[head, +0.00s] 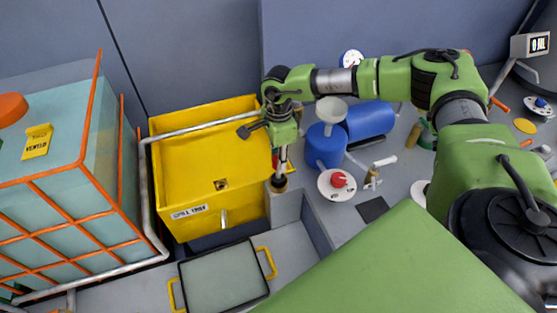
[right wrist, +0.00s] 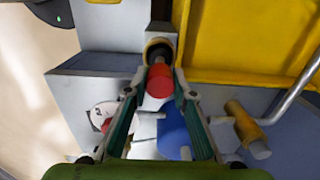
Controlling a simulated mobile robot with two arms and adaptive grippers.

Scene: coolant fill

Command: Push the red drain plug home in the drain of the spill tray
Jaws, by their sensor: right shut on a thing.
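The yellow spill tray (head: 205,150) stands left of centre in the head view, and its yellow side shows at the upper right of the right wrist view (right wrist: 245,45). A grey block with a brass-rimmed round opening (right wrist: 158,48) is beside the tray; the brass also shows in the head view (head: 277,185). My right gripper (right wrist: 160,85) is shut on the red drain plug (right wrist: 160,80), which lines up with the opening. A dark part shows between plug and rim; I cannot tell how deep it sits. My left gripper is not in view.
Right of the tray are a blue jug (head: 324,147), a blue drum (head: 370,120), a white funnel (head: 331,109) and a white disc with a red knob (head: 337,182). A handled grey tray (head: 222,281) lies in front. An orange-framed teal tank (head: 60,170) stands left.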

